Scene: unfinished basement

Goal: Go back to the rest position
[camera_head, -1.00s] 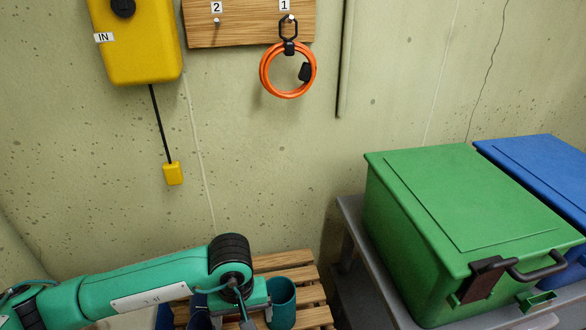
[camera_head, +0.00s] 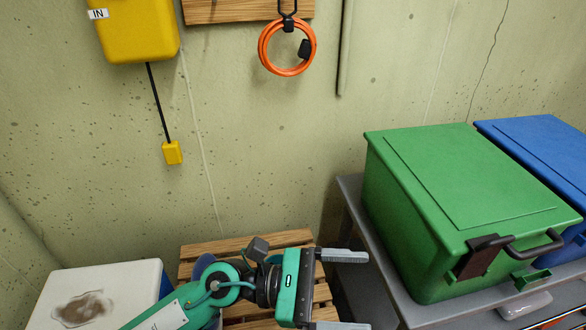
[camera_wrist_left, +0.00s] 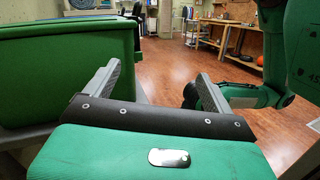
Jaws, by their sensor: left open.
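My left gripper (camera_head: 345,291) is in the lower middle of the head view, over the right edge of the wooden slatted surface (camera_head: 240,243). Its two grey fingers are spread apart and point right, with nothing between them. In the left wrist view the same open gripper (camera_wrist_left: 158,76) shows an empty gap, with the room's floor beyond. My right gripper does not show in the head view. Green arm parts at the right of the left wrist view do not clearly show a gripper.
A green lidded bin (camera_head: 455,190) and a blue bin (camera_head: 535,150) stand on a grey table (camera_head: 352,190) at the right. An orange coil (camera_head: 264,59) hangs on the wall. A yellow box (camera_head: 140,30) is at upper left. A white-topped container (camera_head: 130,285) stands lower left.

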